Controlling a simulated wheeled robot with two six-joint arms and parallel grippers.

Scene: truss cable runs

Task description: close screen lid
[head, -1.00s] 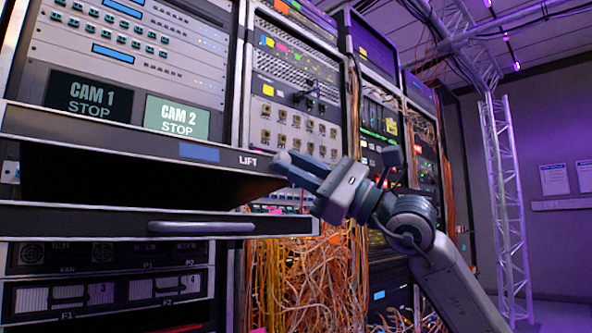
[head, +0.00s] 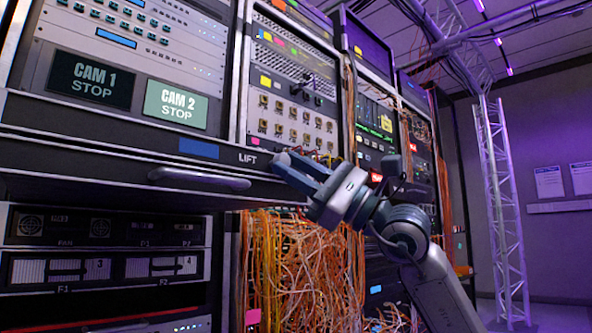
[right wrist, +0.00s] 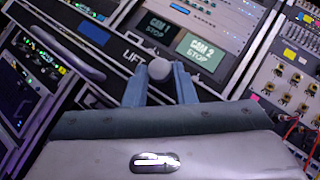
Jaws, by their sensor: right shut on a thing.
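The dark screen lid (head: 95,142) spans the left rack, with a blue label and the word LIFT on its front edge. A dark panel with a bar handle (head: 200,179) lies just below that edge, with no wide opening between them. My right gripper (head: 288,165) is at the right end of the lid edge, beside LIFT. In the right wrist view its fingers are shut on a round pale knob (right wrist: 158,69) close to the LIFT lettering. The finger tips hide part of the lid corner in the head view. My left gripper is out of view.
The CAM 1 (head: 92,80) and CAM 2 (head: 175,104) screens stand above the lid. Loose orange cables (head: 300,265) hang below and right of it. A fan unit (head: 85,226) is under the panel. A truss (head: 500,200) stands at the right.

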